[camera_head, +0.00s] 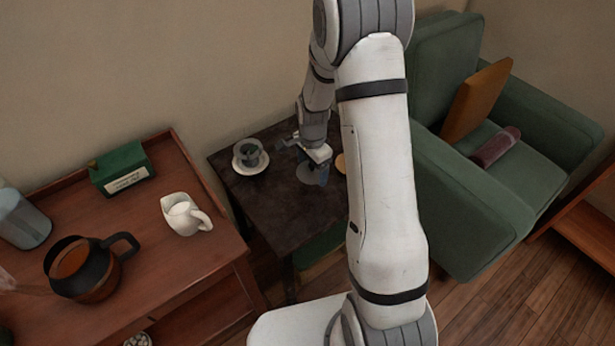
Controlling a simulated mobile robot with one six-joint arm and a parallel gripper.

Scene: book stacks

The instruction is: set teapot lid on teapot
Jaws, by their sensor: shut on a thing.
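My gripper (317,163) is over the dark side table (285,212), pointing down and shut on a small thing. That thing is mostly hidden by the fingers, and I take it to be the teapot lid. A bluish-grey rounded vessel (311,175) shows just under the fingers; it may be the teapot, but its shape is too covered to be sure. I cannot tell whether the held thing touches it.
A grey-green cup (246,151) on a white saucer (250,164) stands left of my gripper. A tan round item (341,163) is partly behind my arm. The wooden cabinet holds a coffee pot (90,268), white pitcher (186,214) and green box (122,168). A green armchair (455,180) stands right.

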